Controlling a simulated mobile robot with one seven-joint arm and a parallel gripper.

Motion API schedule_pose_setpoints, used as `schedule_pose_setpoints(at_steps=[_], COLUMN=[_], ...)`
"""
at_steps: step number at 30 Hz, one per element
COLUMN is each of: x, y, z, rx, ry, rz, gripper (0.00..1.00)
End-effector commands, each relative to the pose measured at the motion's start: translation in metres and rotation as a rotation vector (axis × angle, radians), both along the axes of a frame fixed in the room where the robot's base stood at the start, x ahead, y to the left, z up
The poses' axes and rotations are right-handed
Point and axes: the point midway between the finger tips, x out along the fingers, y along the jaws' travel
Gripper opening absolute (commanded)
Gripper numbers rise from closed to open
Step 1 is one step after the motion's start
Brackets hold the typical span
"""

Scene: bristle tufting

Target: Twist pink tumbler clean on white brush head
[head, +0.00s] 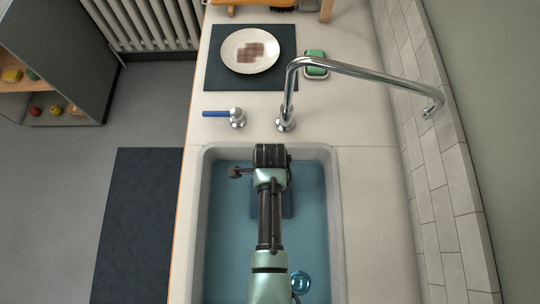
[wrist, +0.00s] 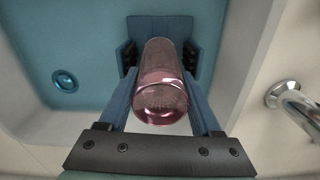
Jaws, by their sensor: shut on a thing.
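The pink tumbler (wrist: 160,90) is see-through and glossy. In the wrist view it lies lengthwise between the blue fingers of my gripper (wrist: 160,57), which are shut on its sides. One round end faces the camera. In the head view my arm covers the tumbler, and the gripper is mostly hidden beneath it, over the sink (head: 226,255).
A chrome tap (head: 365,72) arches over the counter behind the sink, with a blue-handled lever (head: 217,114) beside it. A stained plate (head: 236,63) on a dark mat (head: 217,82) and a green sponge (head: 316,56) stand farther back. The drain (head: 300,282) is clear.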

Motion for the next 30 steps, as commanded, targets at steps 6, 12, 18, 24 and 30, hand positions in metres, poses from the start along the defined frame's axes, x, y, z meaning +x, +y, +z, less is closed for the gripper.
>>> schedule_pose_setpoints(at_steps=[6, 12, 18, 24, 30], x=[0.0006, 0.0005, 0.0006, 0.0007, 0.0007], y=[-0.0001, 0.0000, -0.0001, 0.0000, 0.0000], z=[0.0006, 0.0003, -0.0028, -0.0069, -0.0080], rx=[0.000, 0.000, 0.000, 0.000, 0.000], ry=[-0.001, -0.001, -0.001, -0.002, -0.002], rz=[0.000, 0.000, 0.000, 0.000, 0.000], gripper=[0.03, 0.03, 0.03, 0.03, 0.03])
